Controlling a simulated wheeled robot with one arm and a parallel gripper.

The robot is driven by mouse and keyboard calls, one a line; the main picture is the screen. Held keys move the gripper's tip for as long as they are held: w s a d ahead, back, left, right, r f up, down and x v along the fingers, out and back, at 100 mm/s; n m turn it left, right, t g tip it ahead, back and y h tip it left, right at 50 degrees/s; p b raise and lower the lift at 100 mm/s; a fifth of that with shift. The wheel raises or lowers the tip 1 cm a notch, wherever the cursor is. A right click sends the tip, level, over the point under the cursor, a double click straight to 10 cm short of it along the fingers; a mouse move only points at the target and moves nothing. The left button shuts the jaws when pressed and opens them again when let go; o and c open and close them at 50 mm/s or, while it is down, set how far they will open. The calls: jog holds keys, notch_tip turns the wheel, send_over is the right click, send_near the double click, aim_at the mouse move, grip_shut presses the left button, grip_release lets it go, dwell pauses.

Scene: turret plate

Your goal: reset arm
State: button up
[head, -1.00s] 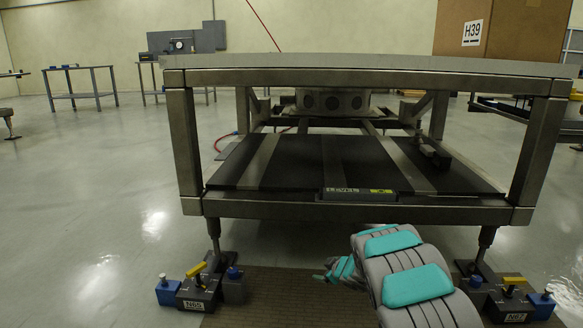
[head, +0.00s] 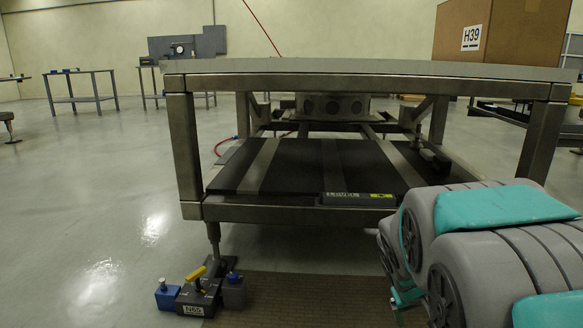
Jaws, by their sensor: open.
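My own arm fills the lower right of the head view, with grey rounded links and teal pads. It stands in front of the right part of a steel-framed table (head: 360,80) and covers that table's front right leg and foot. My gripper cannot be made out; the end of the arm is hidden behind its links or out of frame. No held object shows.
The table has a low black shelf (head: 290,165). A foot block marked N65 (head: 193,300), with blue blocks beside it, stands at the table's left foot. A brown mat (head: 290,295) lies in front. Open floor (head: 90,200) extends left. A box marked H39 (head: 520,32) stands behind right.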

jog(key=s+a+g+y, duration=0.15)
jog(key=s+a, duration=0.25)
jog(key=s, duration=0.6)
jog(key=s+a+g+y, duration=0.15)
jog(key=s+a, duration=0.25)
jog(key=s, duration=0.5)
jog(key=s+a+g+y, duration=0.15)
jog(key=s+a, duration=0.25)
jog(key=s, duration=0.6)
notch_tip(320, 180, up, 15)
jog(key=m+p, duration=0.1)
jog(key=p, duration=1.3)
jog(key=shift+w+d+f+g, duration=0.15)
jog(key=shift+w+g, duration=0.2)
jog(key=shift+g, duration=0.1)
